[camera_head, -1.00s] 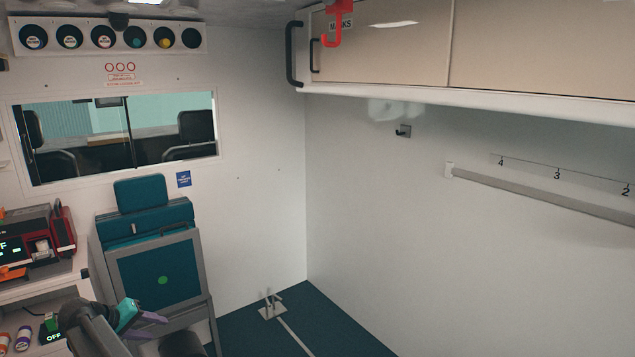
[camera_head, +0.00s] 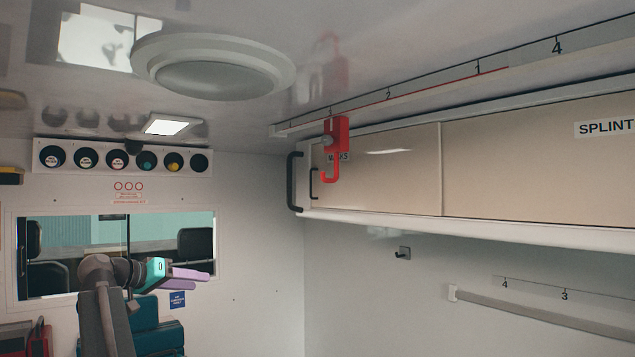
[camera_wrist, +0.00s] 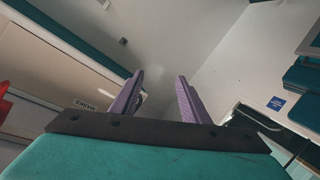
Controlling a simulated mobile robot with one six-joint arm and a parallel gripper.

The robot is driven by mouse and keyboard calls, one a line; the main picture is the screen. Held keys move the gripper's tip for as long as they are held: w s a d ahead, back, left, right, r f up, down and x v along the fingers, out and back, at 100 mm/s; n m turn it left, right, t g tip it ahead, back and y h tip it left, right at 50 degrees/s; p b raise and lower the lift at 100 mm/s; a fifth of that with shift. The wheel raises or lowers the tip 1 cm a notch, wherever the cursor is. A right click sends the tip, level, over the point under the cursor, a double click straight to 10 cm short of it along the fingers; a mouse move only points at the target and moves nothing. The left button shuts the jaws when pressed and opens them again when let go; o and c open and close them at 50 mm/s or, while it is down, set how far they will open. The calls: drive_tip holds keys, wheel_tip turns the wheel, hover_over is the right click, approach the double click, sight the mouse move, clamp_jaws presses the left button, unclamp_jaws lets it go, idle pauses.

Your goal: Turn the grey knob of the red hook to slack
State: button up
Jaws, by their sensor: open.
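The red hook (camera_head: 331,165) hangs from a rail (camera_head: 400,92) under the ceiling, in front of the left end of the beige cupboard. Its grey knob (camera_head: 327,140) shows small on the left side of the hook's upper body; its setting is too small to read. My gripper (camera_head: 210,276) is at the lower left, in front of the window, well apart from the hook. Its purple fingers are apart and empty in the wrist view (camera_wrist: 160,95). Part of the red hook (camera_wrist: 3,103) shows at the left edge of the wrist view.
A beige cupboard (camera_head: 385,170) with sliding doors and a black handle (camera_head: 294,182) lies behind the hook. A teal seat (camera_head: 157,325) is below my gripper. The space between gripper and hook looks clear.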

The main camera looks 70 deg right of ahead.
drive_tip(key=s+r+m+g, duration=0.1)
drive_tip(key=s+r+m, duration=0.1)
drive_tip(key=s+r, duration=0.35)
drive_tip(key=s+d+r+m+g+h, duration=0.1)
drive_tip(key=s+r, duration=0.2)
drive_tip(key=r, duration=0.6)
drive_tip(key=s+r+m+g, duration=0.2)
drive_tip(key=s+r, duration=0.2)
drive_tip(key=r, duration=0.4)
drive_tip(key=m+g+p, duration=0.1)
drive_tip(key=m+g, duration=0.2)
drive_tip(key=m, duration=0.2)
approach(324, 140)
drive_tip(key=v, duration=0.6)
drive_tip(key=shift+w+d+r+y, duration=0.2)
drive_tip(key=shift+r+y, duration=0.2)
drive_tip(key=shift+r, duration=0.05)
drive_tip(key=shift+d, duration=0.1)
drive_tip(key=p+x, duration=0.5)
drive_tip(key=x, duration=0.8)
drive_tip(key=shift+s+d, duration=0.2)
drive_tip(key=shift+s, duration=0.1)
